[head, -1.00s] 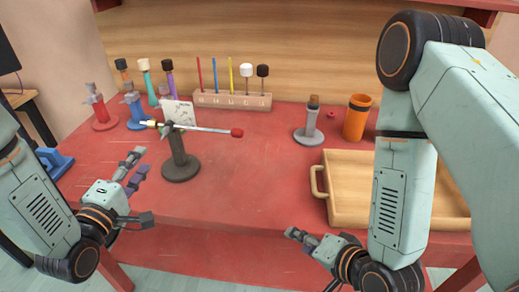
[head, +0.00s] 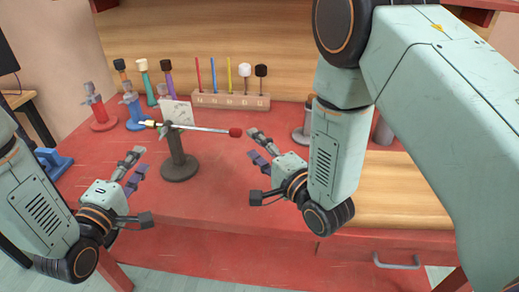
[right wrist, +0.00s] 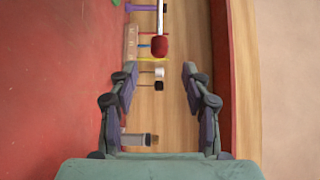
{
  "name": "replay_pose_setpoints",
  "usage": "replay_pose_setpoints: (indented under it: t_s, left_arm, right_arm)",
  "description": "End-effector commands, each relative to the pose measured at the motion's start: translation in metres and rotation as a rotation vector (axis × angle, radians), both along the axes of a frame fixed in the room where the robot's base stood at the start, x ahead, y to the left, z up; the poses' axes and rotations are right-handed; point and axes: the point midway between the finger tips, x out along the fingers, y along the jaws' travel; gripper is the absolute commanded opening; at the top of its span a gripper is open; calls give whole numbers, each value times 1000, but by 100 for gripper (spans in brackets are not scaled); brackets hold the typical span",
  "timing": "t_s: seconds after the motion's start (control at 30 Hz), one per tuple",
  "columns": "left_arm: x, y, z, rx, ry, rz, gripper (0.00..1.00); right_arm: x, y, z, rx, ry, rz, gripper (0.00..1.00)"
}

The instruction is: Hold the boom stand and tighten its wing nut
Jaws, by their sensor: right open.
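The boom stand (head: 178,165) stands upright on the red table, with a round dark base and a dark post. Its thin boom rod (head: 205,129) lies across the top and ends in a red tip at the right. The red tip (right wrist: 159,46) also shows in the right wrist view, beyond the fingertips. The wing nut is too small to make out at the clamp. My left gripper (head: 140,188) is open and empty, left of the stand and apart from it. My right gripper (head: 254,165) is open and empty, right of the stand, near the boom's red tip; it also shows in the right wrist view (right wrist: 160,72).
A wooden rack (head: 230,101) with coloured sticks stands at the back. Red (head: 99,107) and blue (head: 133,110) stands are at the back left, beside several upright mallets. A white card (head: 178,110) is behind the boom. My right arm partly covers a wooden tray (head: 390,195).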

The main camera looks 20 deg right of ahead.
Motion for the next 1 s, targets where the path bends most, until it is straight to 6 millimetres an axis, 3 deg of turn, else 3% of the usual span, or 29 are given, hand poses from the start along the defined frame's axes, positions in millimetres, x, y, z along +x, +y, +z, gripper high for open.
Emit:
replay_pose_setpoints:
  t_s: [0.3, 0.5, 0.87, 1.0]
  left_arm:
    - [0, 0, 0, 0, 0, 0, 38]
    - [0, 0, 0, 0, 0, 0, 38]
    - [0, 0, 0, 0, 0, 0, 38]
    - [0, 0, 0, 0, 0, 0, 38]
  right_arm:
    - [43, 16, 0, -2, -2, 1, 48]
    - [62, 22, 0, -2, 0, 1, 48]
    - [67, 24, -1, -3, 2, 0, 48]
    - [67, 24, -1, -3, 2, -1, 38]
